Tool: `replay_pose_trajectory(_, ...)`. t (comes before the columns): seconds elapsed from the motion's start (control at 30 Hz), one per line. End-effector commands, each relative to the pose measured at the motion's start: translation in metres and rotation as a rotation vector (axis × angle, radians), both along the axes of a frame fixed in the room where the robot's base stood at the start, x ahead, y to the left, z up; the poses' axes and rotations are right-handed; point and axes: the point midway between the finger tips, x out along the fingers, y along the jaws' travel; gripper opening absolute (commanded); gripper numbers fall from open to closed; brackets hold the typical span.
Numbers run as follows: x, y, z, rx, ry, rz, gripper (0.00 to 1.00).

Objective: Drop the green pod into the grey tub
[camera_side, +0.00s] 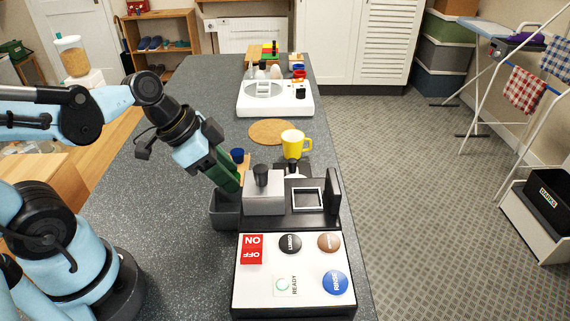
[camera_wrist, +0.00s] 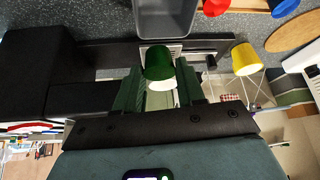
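The green pod (camera_wrist: 158,63) sits between my gripper's fingers in the wrist view, its white lid side toward the camera. My gripper (camera_wrist: 162,88) is shut on it, one finger against each side. In the side view, my gripper (camera_side: 230,182) points down and to the right, above the grey tub; the pod cannot be made out there. The grey tub (camera_side: 224,220) stands at the left of the coffee machine, just below my fingertips. It also shows at the top of the wrist view (camera_wrist: 165,30), beyond the pod and partly cut off.
The coffee machine (camera_side: 264,200) stands close on the tub's right, with a button panel (camera_side: 305,265) in front. A yellow mug (camera_side: 296,143), a cork mat (camera_side: 271,132) and a blue pod (camera_side: 237,155) lie behind. The counter left of the tub (camera_side: 180,240) is clear.

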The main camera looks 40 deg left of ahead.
Motion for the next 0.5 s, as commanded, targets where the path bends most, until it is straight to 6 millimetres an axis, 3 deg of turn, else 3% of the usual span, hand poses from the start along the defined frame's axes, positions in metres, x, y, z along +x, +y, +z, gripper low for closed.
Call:
replay_pose_trajectory(0.03,0.0000,0.0000,0.0001,0.000,0.000,0.000,0.47)
replay_pose_trajectory(0.17,0.0000,0.0000,0.0001,0.000,0.000,0.000,0.66)
replay_pose_trajectory(0.5,-0.0007,0.0004,0.0012,0.000,0.000,0.000,0.66)
